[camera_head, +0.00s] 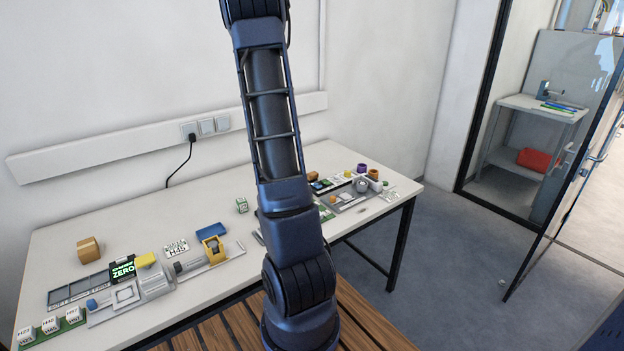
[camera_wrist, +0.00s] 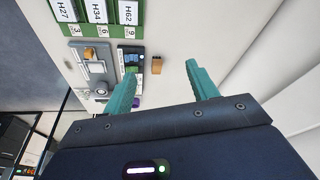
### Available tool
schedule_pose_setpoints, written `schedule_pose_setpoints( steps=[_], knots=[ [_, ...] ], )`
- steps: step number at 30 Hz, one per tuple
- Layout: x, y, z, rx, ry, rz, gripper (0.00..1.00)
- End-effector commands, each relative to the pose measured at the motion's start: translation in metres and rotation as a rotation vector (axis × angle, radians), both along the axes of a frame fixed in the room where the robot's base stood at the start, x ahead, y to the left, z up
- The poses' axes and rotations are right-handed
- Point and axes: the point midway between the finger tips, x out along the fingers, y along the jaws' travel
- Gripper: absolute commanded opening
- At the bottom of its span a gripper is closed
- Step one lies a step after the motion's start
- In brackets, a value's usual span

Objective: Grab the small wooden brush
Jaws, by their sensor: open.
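A small brown block-like thing (camera_wrist: 157,65), which looks like the wooden brush, lies on the white table in the wrist view. It shows between and beyond the fingertips, beside a dark device (camera_wrist: 131,57). A small brown thing (camera_head: 312,176) near my arm in the head view may be the same one; it is too small to be sure. My gripper (camera_wrist: 161,69) is open, with its two teal fingers apart and nothing between them. It appears to be above the table, apart from the brown thing. In the head view my arm hides the gripper and part of the table.
Green label boards (camera_wrist: 92,14) and a grey fixture (camera_wrist: 93,68) stand left of the brown thing in the wrist view. The table (camera_head: 215,297) holds other fixtures, a larger tan block (camera_head: 88,249) and a blue box (camera_head: 211,231). Bare tabletop lies right of the brown thing.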

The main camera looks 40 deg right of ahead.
Motion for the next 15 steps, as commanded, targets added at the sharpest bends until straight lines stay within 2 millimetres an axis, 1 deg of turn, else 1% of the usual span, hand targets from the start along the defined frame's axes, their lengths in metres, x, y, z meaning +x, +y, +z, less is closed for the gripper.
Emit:
schedule_pose_setpoints(
  steps=[1,6,12,15],
  knots=[
    [0.006,-0.014,-0.014,-0.009,0.009,-0.032,0.58],
    [0.023,-0.058,-0.053,-0.041,0.021,-0.143,0.58],
    [0.035,-0.108,-0.101,-0.087,0.034,-0.263,0.58],
    [0.039,-0.128,-0.121,-0.108,0.037,-0.309,0.58]
  ],
)
